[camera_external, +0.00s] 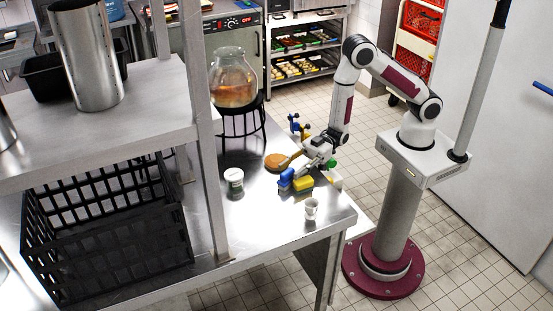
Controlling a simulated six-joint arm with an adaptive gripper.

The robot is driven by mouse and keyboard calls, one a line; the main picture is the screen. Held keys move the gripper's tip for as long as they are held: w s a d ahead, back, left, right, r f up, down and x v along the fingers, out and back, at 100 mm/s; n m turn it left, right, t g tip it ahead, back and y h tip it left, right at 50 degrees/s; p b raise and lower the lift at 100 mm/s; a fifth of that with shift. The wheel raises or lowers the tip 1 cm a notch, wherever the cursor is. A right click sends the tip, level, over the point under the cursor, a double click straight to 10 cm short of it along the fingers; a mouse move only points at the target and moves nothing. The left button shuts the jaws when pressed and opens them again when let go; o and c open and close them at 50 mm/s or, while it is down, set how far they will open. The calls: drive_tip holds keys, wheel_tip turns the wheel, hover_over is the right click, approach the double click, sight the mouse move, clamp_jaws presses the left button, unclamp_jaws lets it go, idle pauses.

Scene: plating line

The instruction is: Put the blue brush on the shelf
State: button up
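A blue object (286,179), probably the blue brush, lies on the steel table near its right end, beside a yellow block (303,184). My gripper (312,160) is low over the table, just above and right of these two, close to a round brown board (277,161). Its fingers are small and mixed in with the items around them, so I cannot tell whether they are open or shut or touch anything. More blue (294,122) shows behind the gripper. A raised steel shelf (150,105) stands at the left.
A steel cylinder (92,60) and a black tub (45,78) stand on the shelf, with a black crate (105,235) below it. A shelf post (211,180), glass jar (233,78) on a stand, white-lidded jar (234,179) and small cup (311,208) stand nearby.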

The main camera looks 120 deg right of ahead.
clamp_jaws()
drive_tip(key=shift+r, duration=0.15)
drive_tip(key=shift+r, duration=4.85)
